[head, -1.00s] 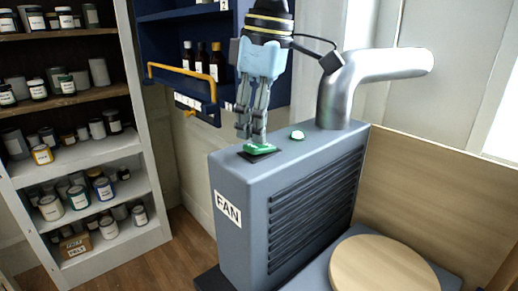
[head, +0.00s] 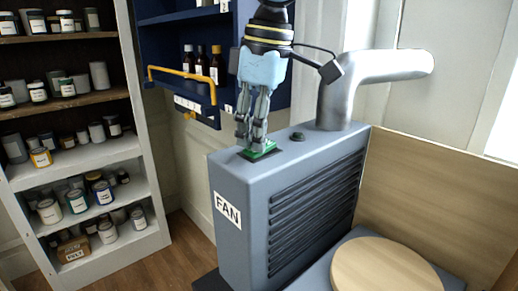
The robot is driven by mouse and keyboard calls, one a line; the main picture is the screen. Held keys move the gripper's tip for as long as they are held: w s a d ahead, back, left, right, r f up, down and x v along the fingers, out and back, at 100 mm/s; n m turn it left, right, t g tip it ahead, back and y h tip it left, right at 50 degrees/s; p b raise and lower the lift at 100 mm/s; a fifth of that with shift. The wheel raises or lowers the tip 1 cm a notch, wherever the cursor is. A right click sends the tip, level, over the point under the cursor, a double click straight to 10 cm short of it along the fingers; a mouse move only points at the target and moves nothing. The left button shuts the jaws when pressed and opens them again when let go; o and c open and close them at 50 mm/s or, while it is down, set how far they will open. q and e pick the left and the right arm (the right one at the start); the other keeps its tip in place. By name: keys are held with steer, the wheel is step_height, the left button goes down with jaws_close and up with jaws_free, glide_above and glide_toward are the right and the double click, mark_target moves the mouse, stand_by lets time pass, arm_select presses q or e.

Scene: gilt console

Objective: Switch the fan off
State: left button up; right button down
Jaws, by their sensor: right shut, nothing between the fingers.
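The fan (head: 232,178) is a grey-blue box with a "FAN" label, a louvred side and a silver duct pipe on top. A green rocker switch (head: 262,150) sits on a dark plate on its top. A small round lamp (head: 297,136) behind it is dark green and unlit. My right gripper (head: 252,146) points down from above with its fingers shut and empty. Its fingertips are at the switch and hide part of it; they look in contact. My left gripper is not in view.
A silver duct pipe (head: 375,66) rises behind the switch to the right. A blue wall cabinet (head: 180,60) with bottles and a yellow rail is behind the gripper. A shelf of jars (head: 100,220) stands at left. A round wooden disc (head: 385,270) lies at front right.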

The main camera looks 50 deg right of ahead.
steer(key=shift+r, duration=0.15)
step_height(320, 180, up, 7)
steer(key=p, duration=0.6)
steer(key=shift+f, duration=0.2)
stand_by(0.3)
